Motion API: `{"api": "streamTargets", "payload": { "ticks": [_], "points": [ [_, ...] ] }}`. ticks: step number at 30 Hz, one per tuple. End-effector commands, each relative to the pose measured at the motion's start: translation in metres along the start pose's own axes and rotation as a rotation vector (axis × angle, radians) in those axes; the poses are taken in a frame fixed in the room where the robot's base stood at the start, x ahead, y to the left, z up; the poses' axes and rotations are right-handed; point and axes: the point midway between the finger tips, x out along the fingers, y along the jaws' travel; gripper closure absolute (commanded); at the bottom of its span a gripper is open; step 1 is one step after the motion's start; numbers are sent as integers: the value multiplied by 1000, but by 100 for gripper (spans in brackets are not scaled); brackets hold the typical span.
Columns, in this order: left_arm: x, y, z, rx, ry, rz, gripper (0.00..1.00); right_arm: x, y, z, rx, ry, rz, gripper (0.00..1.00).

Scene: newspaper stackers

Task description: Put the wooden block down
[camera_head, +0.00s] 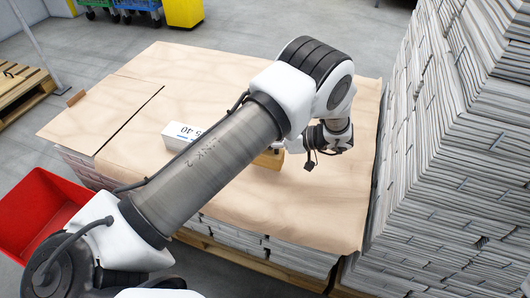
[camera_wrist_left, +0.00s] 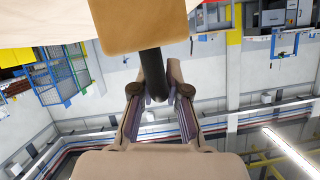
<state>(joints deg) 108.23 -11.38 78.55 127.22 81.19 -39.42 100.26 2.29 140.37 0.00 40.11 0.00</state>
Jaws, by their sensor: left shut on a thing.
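The wooden block (camera_head: 268,159) shows in part behind my left arm in the head view, at the brown sheet (camera_head: 225,200) on the paper stack. In the left wrist view the block (camera_wrist_left: 135,27) fills the top middle, and a dark handle (camera_wrist_left: 152,75) runs from it between my fingers. My left gripper (camera_wrist_left: 158,92) is shut on this handle. In the head view my arm mostly hides the gripper. I cannot tell whether the block touches the sheet. My right gripper is out of view.
A white box with printed figures (camera_head: 181,134) stands on the sheet, left of the block. A small brown block (camera_head: 76,97) lies at the sheet's left edge. Tall newspaper stacks (camera_head: 455,150) rise close on the right. A red bin (camera_head: 40,205) stands at the lower left.

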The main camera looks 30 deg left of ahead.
Motion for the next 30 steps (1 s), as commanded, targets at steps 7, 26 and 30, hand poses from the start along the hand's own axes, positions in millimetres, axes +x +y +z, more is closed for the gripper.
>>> {"api": "streamTargets", "payload": {
  "ticks": [7,26,30],
  "points": [
    [13,8,31,1,1,-1,100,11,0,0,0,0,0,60],
    [14,8,33,1,1,0,61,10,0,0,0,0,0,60],
    [7,8,30,-1,1,2,61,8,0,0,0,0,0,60]
  ]
}}
